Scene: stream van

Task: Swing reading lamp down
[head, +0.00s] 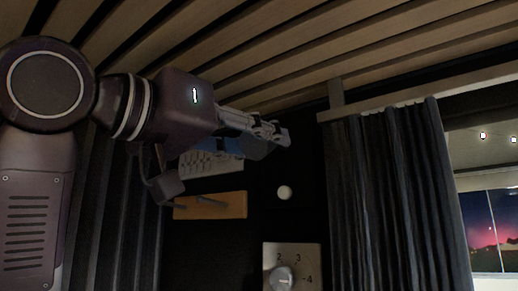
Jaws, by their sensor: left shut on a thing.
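My left arm comes in from the left, and its gripper (268,137) reaches right, just below the slatted ceiling. Its fingers are closed on a small dark grey piece (258,150), which looks like the head of the reading lamp. The fingers hide part of it, and I cannot make out its mount. A dark angled bracket-like part (165,186) hangs below the gripper body; I cannot tell whether it belongs to the lamp. My right gripper is not in view.
Below the gripper are a white slatted panel (210,164), a wooden peg rack (210,206), a round white knob (285,193) and a numbered dial (282,279) on the dark wall. A dark curtain (390,195) hangs to the right beside a window (492,225). The wooden ceiling (300,65) is close above.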

